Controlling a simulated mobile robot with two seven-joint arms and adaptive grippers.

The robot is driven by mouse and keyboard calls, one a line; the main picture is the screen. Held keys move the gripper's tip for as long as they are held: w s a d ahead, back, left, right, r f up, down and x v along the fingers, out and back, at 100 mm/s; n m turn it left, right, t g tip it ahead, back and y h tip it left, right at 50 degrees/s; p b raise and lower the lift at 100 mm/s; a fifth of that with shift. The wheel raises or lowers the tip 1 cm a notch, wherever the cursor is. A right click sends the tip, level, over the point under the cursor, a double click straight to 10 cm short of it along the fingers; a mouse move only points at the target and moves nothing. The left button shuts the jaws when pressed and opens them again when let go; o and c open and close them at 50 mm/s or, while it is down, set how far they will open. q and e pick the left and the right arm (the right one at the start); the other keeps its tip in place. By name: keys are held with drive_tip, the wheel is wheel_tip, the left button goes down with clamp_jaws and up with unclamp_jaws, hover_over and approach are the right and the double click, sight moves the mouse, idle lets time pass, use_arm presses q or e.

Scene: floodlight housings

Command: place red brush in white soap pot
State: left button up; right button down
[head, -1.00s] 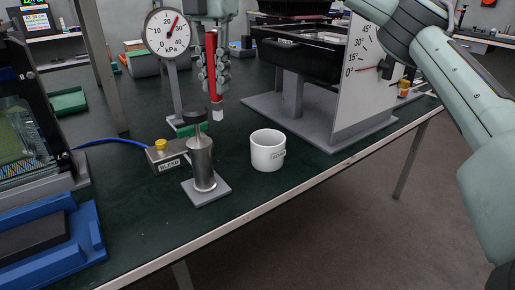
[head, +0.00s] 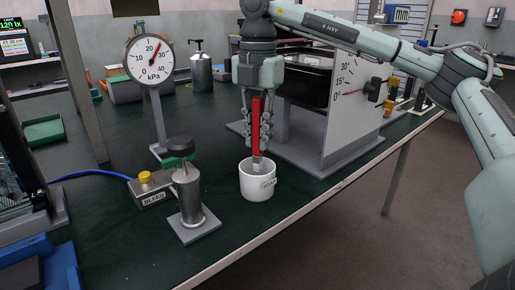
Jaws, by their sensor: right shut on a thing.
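The white soap pot (head: 257,186) stands upright on the dark green bench, near its front edge. My right gripper (head: 257,140) points straight down above the pot and is shut on the red brush (head: 256,125). The brush hangs upright between the fingers. Its pale lower end is at the pot's mouth, overlapping the rim in the picture; I cannot tell how deep it is inside. My left gripper is not in view.
A panel with an angle scale (head: 350,110) stands behind right. The bench edge is close in front.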

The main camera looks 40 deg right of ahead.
sight(257, 154)
wheel_tip(257, 154, down, 3)
drive_tip(key=shift+r, duration=0.1)
drive_tip(key=shift+f, duration=0.3)
drive_tip(key=shift+f, duration=0.2)
